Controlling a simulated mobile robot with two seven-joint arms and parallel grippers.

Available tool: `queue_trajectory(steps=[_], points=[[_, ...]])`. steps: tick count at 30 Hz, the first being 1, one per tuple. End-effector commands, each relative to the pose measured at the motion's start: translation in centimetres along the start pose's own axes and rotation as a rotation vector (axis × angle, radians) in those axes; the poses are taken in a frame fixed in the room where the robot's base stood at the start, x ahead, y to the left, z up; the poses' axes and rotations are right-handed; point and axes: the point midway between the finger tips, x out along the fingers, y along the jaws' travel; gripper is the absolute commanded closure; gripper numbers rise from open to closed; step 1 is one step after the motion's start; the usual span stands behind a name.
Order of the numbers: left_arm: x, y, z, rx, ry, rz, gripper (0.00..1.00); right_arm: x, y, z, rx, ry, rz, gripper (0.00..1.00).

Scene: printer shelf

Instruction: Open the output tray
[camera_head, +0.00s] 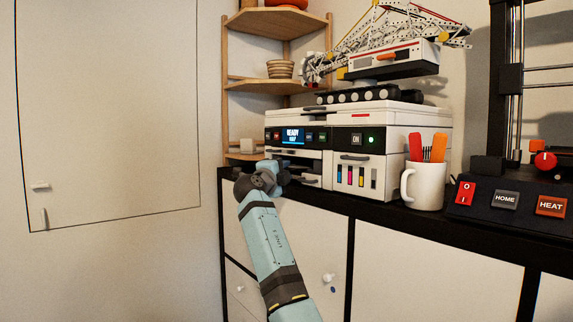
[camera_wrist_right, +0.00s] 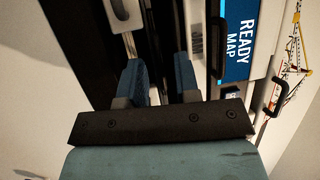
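The white and black printer (camera_head: 376,140) stands on the cabinet, with a lit READY display (camera_head: 292,135) on its front; that display also shows turned sideways in the right wrist view (camera_wrist_right: 240,40). The output tray seems to be the low front part with a dark handle (camera_head: 309,181), below the display and partly hidden by my gripper. My right gripper (camera_head: 282,174) is at the printer's lower left front. In the right wrist view its two blue fingers (camera_wrist_right: 160,62) are apart, close to the printer front. I cannot tell whether they touch it. My left gripper is out of view.
A white mug (camera_head: 424,186) with orange-handled tools stands right of the printer, beside a control box with buttons (camera_head: 508,203). A crane model (camera_head: 385,60) sits on top of the printer. A wooden corner shelf (camera_head: 270,86) rises behind. The black cabinet edge (camera_head: 400,217) runs below.

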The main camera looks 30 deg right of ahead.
Motion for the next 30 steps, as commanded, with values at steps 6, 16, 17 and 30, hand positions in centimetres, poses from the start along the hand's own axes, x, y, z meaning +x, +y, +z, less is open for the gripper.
queue_trajectory(steps=[6, 16, 17, 30], points=[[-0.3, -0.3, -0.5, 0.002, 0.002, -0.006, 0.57, 1.7, 0.0, 0.0, -0.001, -0.001, 0.0, 0.7], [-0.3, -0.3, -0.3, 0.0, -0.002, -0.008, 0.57, 1.9, 0.0, 0.0, 0.0, -0.001, 0.0, 0.79], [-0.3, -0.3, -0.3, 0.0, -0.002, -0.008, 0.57, 1.9, 0.0, 0.0, 0.0, -0.001, 0.0, 0.86], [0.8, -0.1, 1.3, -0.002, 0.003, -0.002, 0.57, 0.3, 0.3, 0.7, 0.001, -0.002, -0.003, 1.0]])
